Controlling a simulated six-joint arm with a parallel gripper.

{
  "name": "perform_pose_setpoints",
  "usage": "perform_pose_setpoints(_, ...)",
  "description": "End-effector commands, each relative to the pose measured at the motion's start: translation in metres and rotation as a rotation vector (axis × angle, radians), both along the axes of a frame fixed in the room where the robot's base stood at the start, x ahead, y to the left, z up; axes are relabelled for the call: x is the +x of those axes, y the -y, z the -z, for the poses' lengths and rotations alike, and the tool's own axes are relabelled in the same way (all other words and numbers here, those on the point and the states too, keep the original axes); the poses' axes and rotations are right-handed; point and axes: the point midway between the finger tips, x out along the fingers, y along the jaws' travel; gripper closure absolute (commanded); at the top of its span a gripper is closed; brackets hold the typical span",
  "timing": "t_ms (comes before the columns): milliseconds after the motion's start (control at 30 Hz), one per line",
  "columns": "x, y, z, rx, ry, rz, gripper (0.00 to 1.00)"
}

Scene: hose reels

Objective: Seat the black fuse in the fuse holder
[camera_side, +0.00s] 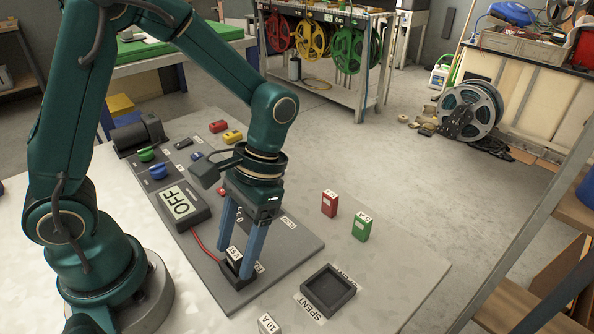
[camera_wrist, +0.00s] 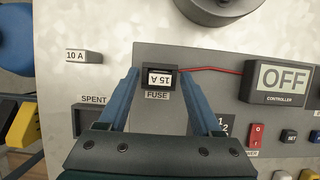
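The black fuse (camera_wrist: 160,79), with a white 15 A label, is at the fuse holder (camera_side: 238,281) on the grey panel. I cannot tell how deep it sits. It also shows between the fingers in the side view (camera_side: 235,254). My gripper (camera_wrist: 158,72) points down over it, blue fingers spread on either side. A thin gap shows between fingers and fuse in the wrist view, so the gripper looks open around it. A finger hides part of the holder in the side view. A red wire runs from the holder to the controller box (camera_side: 181,207), whose display reads OFF.
A black SPENT tray (camera_side: 328,291) appears empty to the right of the holder. A red fuse (camera_side: 329,204), a green fuse (camera_side: 362,226) and a pale 10 A fuse (camera_side: 268,324) stand on the bench (camera_side: 400,275). Several switches and coloured knobs occupy the panel's far side.

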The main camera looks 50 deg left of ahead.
Motion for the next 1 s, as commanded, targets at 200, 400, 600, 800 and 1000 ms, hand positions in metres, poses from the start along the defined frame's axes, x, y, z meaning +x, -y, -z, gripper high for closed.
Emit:
perform_pose_setpoints(200,0.000,0.000,0.000,0.000,0.000,0.000,0.34)
perform_pose_setpoints(400,0.003,0.000,-0.007,-0.001,0.005,0.000,0.34)
perform_pose_setpoints(600,0.015,0.000,-0.036,0.000,0.008,0.001,0.34)
perform_pose_setpoints(800,0.029,0.000,-0.068,0.000,0.006,0.001,0.34)
perform_pose_setpoints(1000,0.039,0.000,-0.094,0.000,0.004,0.000,0.34)
